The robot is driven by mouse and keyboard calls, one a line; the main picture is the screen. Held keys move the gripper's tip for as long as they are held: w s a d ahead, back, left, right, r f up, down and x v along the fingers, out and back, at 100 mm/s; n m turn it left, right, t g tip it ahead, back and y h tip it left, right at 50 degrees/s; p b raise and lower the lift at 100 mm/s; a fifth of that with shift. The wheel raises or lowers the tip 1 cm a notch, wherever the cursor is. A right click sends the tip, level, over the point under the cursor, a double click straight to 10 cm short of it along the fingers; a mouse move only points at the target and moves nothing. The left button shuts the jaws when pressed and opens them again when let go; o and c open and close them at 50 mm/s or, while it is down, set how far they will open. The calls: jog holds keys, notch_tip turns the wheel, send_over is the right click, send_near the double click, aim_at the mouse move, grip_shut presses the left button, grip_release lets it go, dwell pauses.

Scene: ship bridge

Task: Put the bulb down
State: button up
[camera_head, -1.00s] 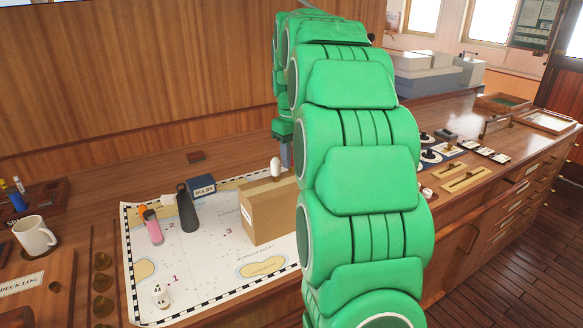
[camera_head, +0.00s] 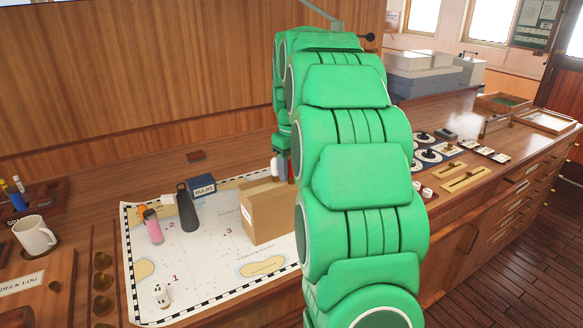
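A small white rounded thing (camera_head: 275,168), which looks like the bulb, shows at the top back edge of the cardboard box (camera_head: 268,212). Whether it rests on the box, stands behind it or is held is unclear. My gripper (camera_head: 283,166) points down right beside it, behind the box's top edge as seen from here. My arm hides much of the gripper, so its opening and any grip on the bulb cannot be made out. A dark blue box labelled BULBS (camera_head: 203,190) stands on the chart (camera_head: 205,255), left of the cardboard box.
A dark bottle (camera_head: 187,208), a pink bottle (camera_head: 153,227) and a small white marked object (camera_head: 161,294) are on the chart. A white mug (camera_head: 35,236) stands at the left. My arm covers the counter right of the box. The chart's front middle is clear.

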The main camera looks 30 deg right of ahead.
aim_at(290, 162)
jog(key=shift+o, duration=0.3)
notch_tip(290, 162, up, 12)
jog(key=shift+f, duration=0.15)
jog(key=shift+r, duration=0.3)
dwell(0.3)
jog(key=shift+s+a, duration=0.1)
jog(key=s+a+f+g, duration=0.1)
jog(key=s+a+f, duration=0.2)
jog(key=s+a, duration=0.55)
jog(key=s+a+f, duration=0.3)
jog(key=s+a, duration=0.5)
jog(key=s, duration=0.2)
jog(key=s+a+f, duration=0.2)
jog(key=s+f, duration=0.1)
jog(key=s, duration=0.3)
jog(key=s+a+f+m, duration=0.1)
jog(key=s+f, duration=0.3)
jog(key=s, duration=0.3)
jog(key=s+a+f+m, duration=0.1)
jog(key=s+a+f, duration=0.1)
jog(key=s, duration=0.5)
jog(key=shift+s+a+f+g, duration=0.15)
jog(key=shift+a+f+g, duration=0.2)
jog(key=shift+f, duration=0.5)
